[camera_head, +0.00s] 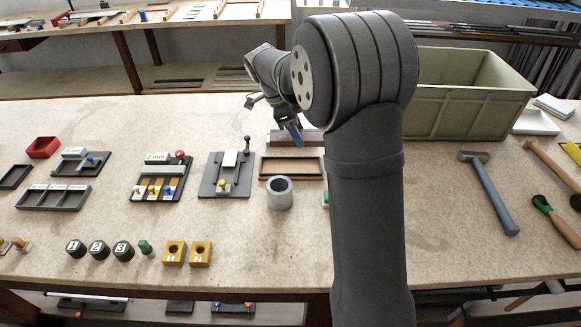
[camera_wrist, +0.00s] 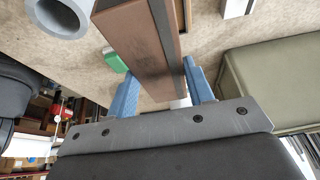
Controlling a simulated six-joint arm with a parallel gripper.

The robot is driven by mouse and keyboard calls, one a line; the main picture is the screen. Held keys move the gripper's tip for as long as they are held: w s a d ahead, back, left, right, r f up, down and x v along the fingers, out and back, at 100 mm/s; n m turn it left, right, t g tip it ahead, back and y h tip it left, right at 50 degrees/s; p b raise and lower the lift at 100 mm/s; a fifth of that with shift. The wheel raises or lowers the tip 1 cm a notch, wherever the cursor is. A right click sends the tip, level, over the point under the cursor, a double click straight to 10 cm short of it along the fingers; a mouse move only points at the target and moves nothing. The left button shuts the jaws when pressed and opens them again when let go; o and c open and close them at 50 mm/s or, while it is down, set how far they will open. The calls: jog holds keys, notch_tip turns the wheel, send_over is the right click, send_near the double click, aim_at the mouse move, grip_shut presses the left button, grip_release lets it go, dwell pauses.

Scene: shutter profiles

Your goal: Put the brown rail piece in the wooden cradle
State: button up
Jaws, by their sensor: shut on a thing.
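The brown rail piece (camera_wrist: 143,50) is long, with a dark grey strip along one side. It lies between the two blue fingers of my gripper (camera_wrist: 162,75), which is shut on it. In the head view my gripper (camera_head: 296,132) is at the back middle of the bench, with the rail piece (camera_head: 283,138) partly hidden by the fingers and arm. I cannot tell how high the rail piece is above the bench.
A grey ring (camera_head: 280,193) stands just in front of the cradle. A green block (camera_wrist: 113,59) is near it, mostly hidden by my arm in the head view. A grey fixture board (camera_head: 226,176) lies left of the cradle. A large olive bin (camera_head: 460,95) stands at the back right.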

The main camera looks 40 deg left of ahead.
jog(key=shift+s+a+f, duration=0.1)
jog(key=shift+s+a, duration=0.05)
jog(key=shift+a, duration=0.5)
jog(key=shift+s+a+f, duration=0.1)
jog(key=shift+s+a, duration=0.05)
jog(key=shift+a, duration=0.45)
jog(key=f, duration=0.6)
jog(key=shift+a, duration=0.2)
jog(key=shift+f, duration=1.95)
jog(key=shift+f, duration=0.35)
jog(key=shift+f, duration=0.25)
